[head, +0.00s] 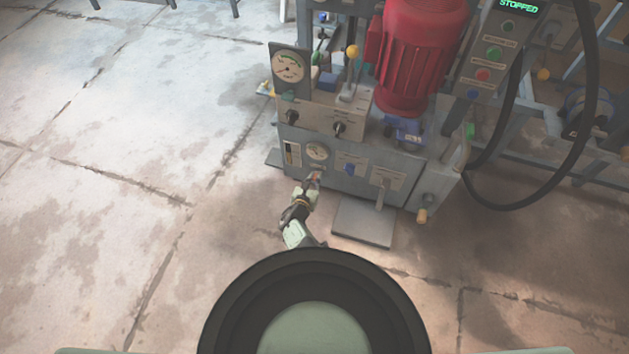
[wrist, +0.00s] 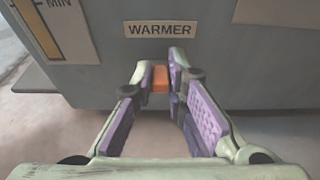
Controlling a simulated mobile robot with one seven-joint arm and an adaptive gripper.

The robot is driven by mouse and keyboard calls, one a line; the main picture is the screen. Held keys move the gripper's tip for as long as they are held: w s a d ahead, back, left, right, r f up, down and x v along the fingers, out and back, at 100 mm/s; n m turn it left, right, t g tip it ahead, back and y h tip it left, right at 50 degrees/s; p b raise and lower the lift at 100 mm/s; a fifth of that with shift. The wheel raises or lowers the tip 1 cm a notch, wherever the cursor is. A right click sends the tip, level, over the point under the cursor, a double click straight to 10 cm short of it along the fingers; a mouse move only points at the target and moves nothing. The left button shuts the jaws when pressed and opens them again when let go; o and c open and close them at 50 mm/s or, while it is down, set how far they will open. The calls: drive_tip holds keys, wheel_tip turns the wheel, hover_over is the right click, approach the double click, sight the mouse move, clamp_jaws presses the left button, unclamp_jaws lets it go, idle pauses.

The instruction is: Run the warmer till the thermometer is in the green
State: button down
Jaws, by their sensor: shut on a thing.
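My gripper (head: 313,178) is at the lower front panel of the machine. In the wrist view my gripper (wrist: 161,80) has its fingertips closed on a small orange warmer switch (wrist: 160,76), just below the label WARMER (wrist: 160,29). The fingertips hide the sides of the switch, and whether it is on cannot be told. In the head view a small round dial (head: 317,152) sits on the panel just above my gripper. It may be the thermometer; its needle and colours are too small to read.
A larger gauge (head: 289,66) with a green arc stands higher up. A level glass (wrist: 63,22) marked MIN is left of the label. A red motor (head: 418,55), a button box (head: 489,60) and a display (head: 519,6) reading STOPPED are above. A pedal plate (head: 363,222) lies right of my arm.

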drive_tip(key=f+t+b, duration=0.1)
drive_tip(key=t+b, duration=0.1)
drive_tip(key=b, duration=0.2)
drive_tip(key=t+h+b, duration=0.1)
drive_tip(key=t+b, duration=0.1)
drive_tip(key=b, duration=0.3)
drive_tip(key=shift+s+a+f, duration=0.1)
drive_tip(key=shift+s+f, duration=0.1)
drive_tip(key=shift+f, duration=0.2)
drive_tip(key=shift+r, duration=0.1)
drive_tip(key=c, duration=1.6)
unclamp_jaws()
drive_tip(key=shift+r, duration=0.1)
